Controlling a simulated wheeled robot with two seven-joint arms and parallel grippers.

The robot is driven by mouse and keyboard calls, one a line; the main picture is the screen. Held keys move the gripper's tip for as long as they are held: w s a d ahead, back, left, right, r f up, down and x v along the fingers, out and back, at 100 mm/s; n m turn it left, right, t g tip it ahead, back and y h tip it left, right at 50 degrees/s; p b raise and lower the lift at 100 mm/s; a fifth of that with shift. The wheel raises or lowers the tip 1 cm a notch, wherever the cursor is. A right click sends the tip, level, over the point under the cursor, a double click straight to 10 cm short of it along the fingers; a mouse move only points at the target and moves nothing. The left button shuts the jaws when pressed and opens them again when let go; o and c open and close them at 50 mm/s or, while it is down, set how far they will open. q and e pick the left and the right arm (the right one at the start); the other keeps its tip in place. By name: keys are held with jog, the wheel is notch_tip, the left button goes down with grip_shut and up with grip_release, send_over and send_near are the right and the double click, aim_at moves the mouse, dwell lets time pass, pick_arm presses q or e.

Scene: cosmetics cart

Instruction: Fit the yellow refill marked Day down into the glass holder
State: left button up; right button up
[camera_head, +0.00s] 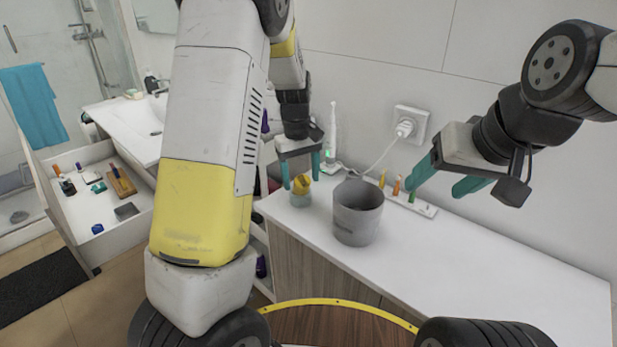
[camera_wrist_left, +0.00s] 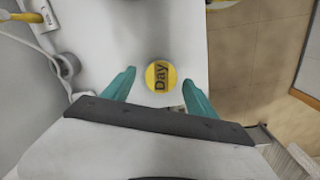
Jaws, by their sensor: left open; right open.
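The yellow refill (camera_head: 301,184) is at the top of the small pale glass holder (camera_head: 300,200) on the white counter, near its left end. In the left wrist view the refill (camera_wrist_left: 160,75) shows its round yellow top with the word Day, and it hides the holder. I cannot tell how deep the refill sits. My left gripper (camera_head: 301,172) is open just above the refill, with a teal finger on either side; in the left wrist view its fingertips (camera_wrist_left: 156,82) are apart from it. My right gripper (camera_head: 445,180) is open and empty above the counter at the right.
A grey cup (camera_head: 357,212) stands right of the holder. Behind it are a white strip (camera_head: 425,209) with several small coloured items, an electric toothbrush (camera_head: 332,135) and a plugged-in cable (camera_head: 380,155). The counter's right part (camera_head: 500,270) is clear. An open drawer (camera_head: 110,235) with small items is at the left.

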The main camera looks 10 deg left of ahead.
pick_arm(q)
jog(key=shift+f, duration=0.2)
grip_shut()
jog(key=shift+r, duration=0.1)
